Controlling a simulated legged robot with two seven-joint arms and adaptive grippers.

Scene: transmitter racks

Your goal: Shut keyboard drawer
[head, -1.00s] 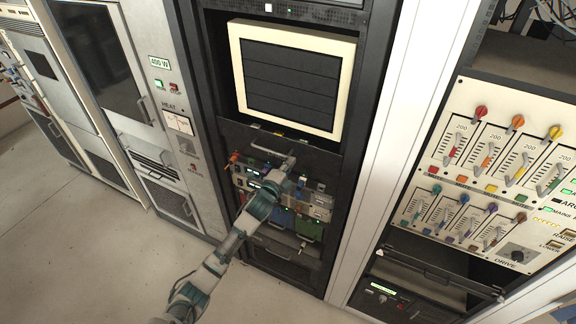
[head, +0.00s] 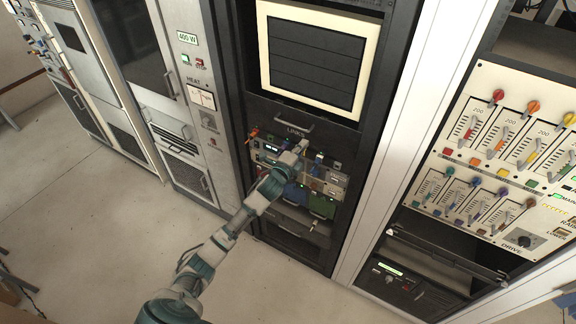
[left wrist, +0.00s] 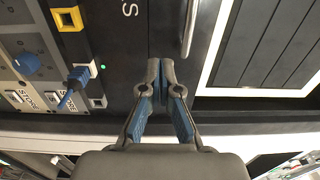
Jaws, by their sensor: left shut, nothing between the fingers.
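The drawer front (head: 330,134) is a black panel lettered LINKS, just below the cream-framed monitor (head: 310,58). It looks flush with the rack, with no open drawer top showing. Its handle (head: 293,123) also shows in the left wrist view (left wrist: 188,28). My left gripper (head: 299,147) is shut and empty, at the lower part of this panel and above the patch units. In the left wrist view the closed fingertips (left wrist: 160,68) lie over the black panel, beside the handle. I cannot tell whether they touch it. My right gripper is out of view.
Units with coloured plugs and cables (head: 310,180) sit right under the drawer. A lower drawer-like front (head: 290,228) is below them. A slider panel (head: 500,150) stands on the right. The floor (head: 90,230) to the left is clear.

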